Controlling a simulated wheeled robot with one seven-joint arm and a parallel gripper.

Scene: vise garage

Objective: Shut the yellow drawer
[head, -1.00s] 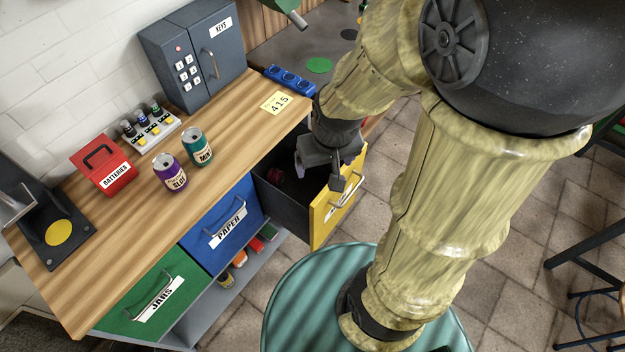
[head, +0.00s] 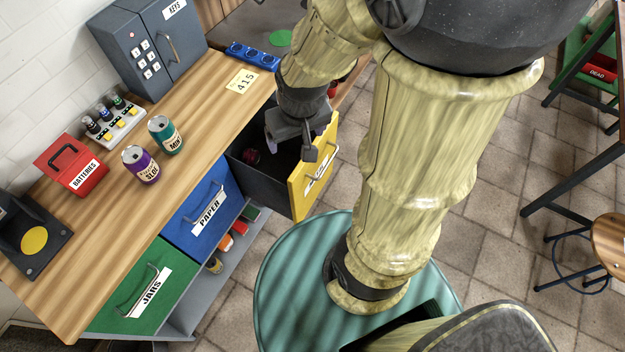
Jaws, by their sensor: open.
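The yellow drawer (head: 301,190) is pulled well out from the right end of the wooden workbench. Its yellow front carries a metal handle and a white label, partly hidden by my gripper. A small dark red item (head: 250,155) lies inside the dark drawer box. My gripper (head: 308,148) is open and points down over the drawer, close to the inner side of its yellow front. I cannot tell whether a finger touches the front.
The blue PAPER drawer (head: 203,215) and green JARS drawer (head: 144,290) look shut. On the bench (head: 120,215) stand two cans, a red BATTERIES box (head: 72,165) and a grey KEYS cabinet (head: 150,50).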

